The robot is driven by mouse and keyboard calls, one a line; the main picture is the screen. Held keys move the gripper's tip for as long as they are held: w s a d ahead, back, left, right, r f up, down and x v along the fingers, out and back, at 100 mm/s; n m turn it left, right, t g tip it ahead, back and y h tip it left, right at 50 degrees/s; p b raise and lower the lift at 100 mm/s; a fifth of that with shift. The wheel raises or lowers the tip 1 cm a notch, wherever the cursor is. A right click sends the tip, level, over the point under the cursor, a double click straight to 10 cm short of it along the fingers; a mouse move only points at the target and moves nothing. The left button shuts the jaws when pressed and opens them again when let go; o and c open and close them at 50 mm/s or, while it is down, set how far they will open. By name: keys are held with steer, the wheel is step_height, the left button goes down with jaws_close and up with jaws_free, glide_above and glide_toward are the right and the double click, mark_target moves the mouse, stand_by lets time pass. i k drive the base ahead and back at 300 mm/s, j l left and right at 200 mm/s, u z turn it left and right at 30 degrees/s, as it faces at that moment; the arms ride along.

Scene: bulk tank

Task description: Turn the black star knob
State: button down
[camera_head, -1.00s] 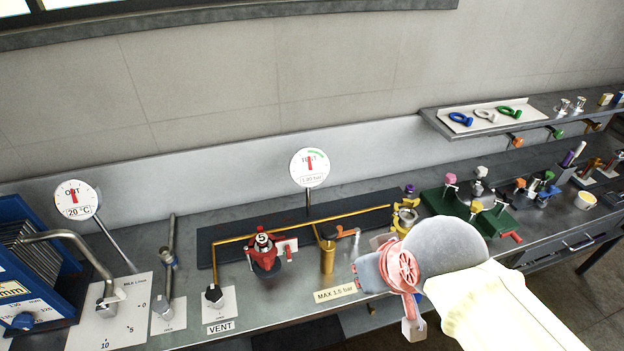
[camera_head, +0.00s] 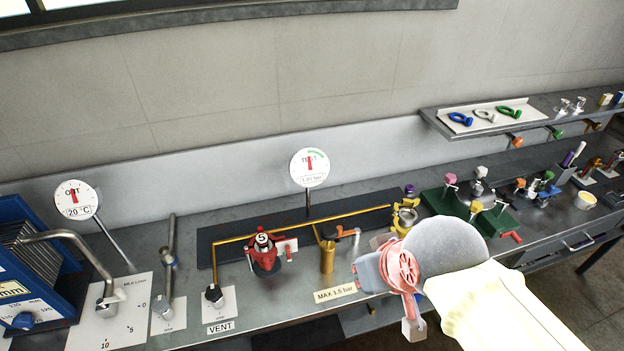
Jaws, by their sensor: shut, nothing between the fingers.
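A small black knob (camera_head: 214,294) stands on a white card behind the VENT label (camera_head: 220,327), on the front part of the bench. It is too small for me to make out its star shape clearly. My gripper (camera_head: 371,272) is to the right of the knob, well apart from it, near the front edge of the bench. It is shut and empty. My pink and grey wrist parts hide some of the bench behind them.
A red unit (camera_head: 264,254) and a brass cylinder (camera_head: 327,258) stand between the knob and my gripper. A metal pipe handle (camera_head: 168,262) stands left of the knob. A round gauge (camera_head: 309,167) rises behind. The MAX 1.5 bar label (camera_head: 335,293) lies near my gripper.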

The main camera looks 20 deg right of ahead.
mark_target(213, 292)
steer(key=k+j+z, duration=0.25)
steer(key=k+j, duration=0.15)
steer(key=k+j+z, duration=0.5)
steer(key=k, duration=0.3)
steer(key=k+j+z, duration=0.1)
steer(key=k+z, duration=0.15)
steer(key=k, duration=0.2)
